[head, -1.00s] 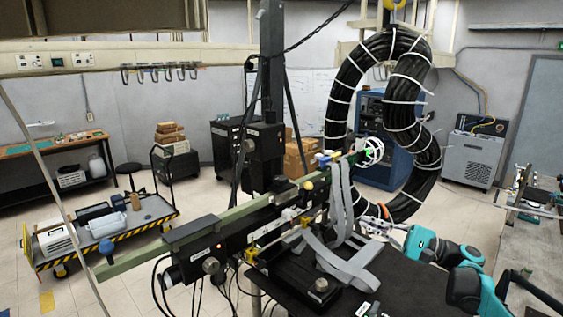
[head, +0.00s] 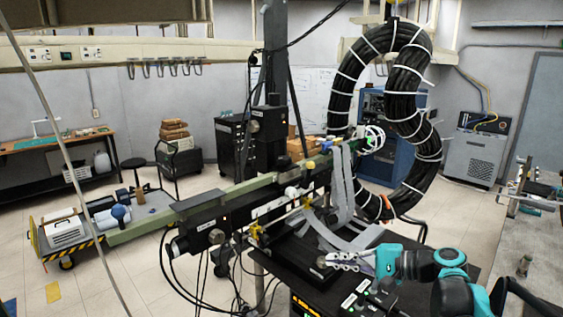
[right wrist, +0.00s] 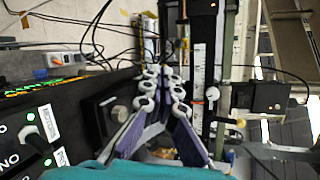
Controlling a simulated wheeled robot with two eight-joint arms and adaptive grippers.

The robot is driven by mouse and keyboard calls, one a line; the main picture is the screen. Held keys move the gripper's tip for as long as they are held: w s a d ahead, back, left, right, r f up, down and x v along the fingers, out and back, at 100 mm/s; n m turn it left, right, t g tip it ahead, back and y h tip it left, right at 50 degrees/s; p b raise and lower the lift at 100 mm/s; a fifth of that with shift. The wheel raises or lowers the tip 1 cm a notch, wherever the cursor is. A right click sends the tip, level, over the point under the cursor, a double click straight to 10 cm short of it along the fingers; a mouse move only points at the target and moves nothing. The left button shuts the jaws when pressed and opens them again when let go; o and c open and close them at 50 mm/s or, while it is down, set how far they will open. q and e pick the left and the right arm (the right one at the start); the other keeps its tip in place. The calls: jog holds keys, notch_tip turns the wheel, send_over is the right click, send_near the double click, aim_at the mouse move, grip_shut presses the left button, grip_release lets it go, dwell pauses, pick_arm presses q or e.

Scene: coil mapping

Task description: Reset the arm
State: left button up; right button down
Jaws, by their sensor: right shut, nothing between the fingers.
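My right arm is teal and comes in from the lower right in the head view. Its right gripper (head: 330,261) has grey linked fingers that point left, over the black table by the measuring rig. The fingers are together and hold nothing. In the right wrist view the gripper (right wrist: 167,72) shows its fingers meeting at the tips, in front of the rig's white scale (right wrist: 198,80). My left gripper is not in view.
The rig's long green bar (head: 150,229) runs across the middle. A large black coil (head: 409,95) stands behind it. Grey straps (head: 341,184) hang near my gripper. A switch panel (right wrist: 40,140) is close below it. A yellow-black cart (head: 73,250) stands left.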

jog(key=s+a+f+n+g+h+b, duration=0.1)
jog(key=s+f+n+h+b, duration=0.15)
jog(key=s+f, duration=0.55)
jog(key=s+a+f+n+h+b, duration=0.2)
jog(key=s+f+h+b, duration=0.25)
jog(key=f, duration=0.55)
jog(key=s+d+f+n+t+h+b, duration=0.1)
jog(key=s+d+f+n+h+b, duration=0.4)
jog(key=s+f, duration=0.5)
notch_tip(320, 180, down, 3)
jog(key=shift+d+r+h, duration=0.2)
jog(key=shift+d+h, duration=0.3)
jog(key=shift+d, duration=0.45)
